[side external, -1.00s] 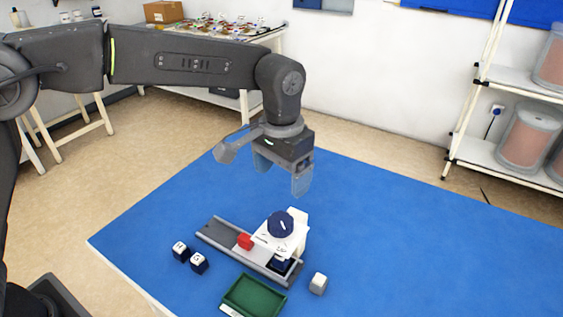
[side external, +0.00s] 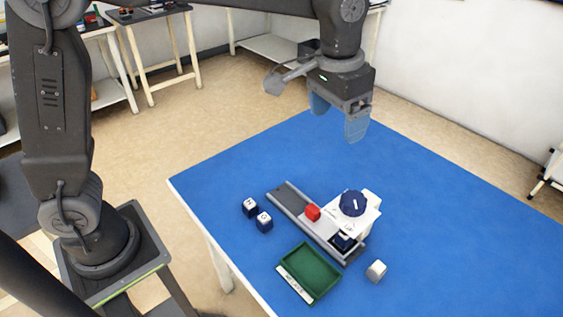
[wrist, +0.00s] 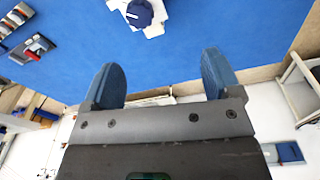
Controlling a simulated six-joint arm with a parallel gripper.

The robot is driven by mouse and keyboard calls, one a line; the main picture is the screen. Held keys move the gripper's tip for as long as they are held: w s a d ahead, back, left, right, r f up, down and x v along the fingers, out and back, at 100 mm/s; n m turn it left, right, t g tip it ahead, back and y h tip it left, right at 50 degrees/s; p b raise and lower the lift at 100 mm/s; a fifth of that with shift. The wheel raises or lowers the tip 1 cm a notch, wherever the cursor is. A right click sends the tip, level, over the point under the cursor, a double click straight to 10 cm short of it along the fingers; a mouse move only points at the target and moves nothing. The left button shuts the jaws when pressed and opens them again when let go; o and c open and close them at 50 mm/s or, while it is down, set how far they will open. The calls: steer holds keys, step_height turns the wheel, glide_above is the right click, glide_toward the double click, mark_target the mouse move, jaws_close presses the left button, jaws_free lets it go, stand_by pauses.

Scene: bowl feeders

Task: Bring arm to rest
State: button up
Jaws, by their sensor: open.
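My gripper (side external: 337,112) is open and empty, held well above the far part of the blue table (side external: 440,200) in the side view. In the wrist view its two blue fingers (wrist: 160,85) are spread wide with nothing between them. The white feeder device (side external: 369,222) with a dark blue round knob (side external: 353,203) stands on the table, below and apart from my gripper. The knob also shows at the top of the wrist view (wrist: 139,13).
A grey rail (side external: 287,196) runs beside the device, with a red block (side external: 312,213) on it. A green tray (side external: 311,270) and a white-grey cube (side external: 376,270) are in front. The right of the table is clear.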

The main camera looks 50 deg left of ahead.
steer(key=s+a+r+n+t, duration=0.1)
steer(key=s+a+r+t, duration=0.15)
steer(key=s+a, duration=0.75)
steer(key=s+a+f+n+t, duration=0.1)
steer(key=s+a+f, duration=0.3)
steer(key=s, duration=0.5)
steer(key=shift+s+a+t, duration=0.3)
steer(key=shift+a+t, duration=0.15)
steer(key=shift+t, duration=0.1)
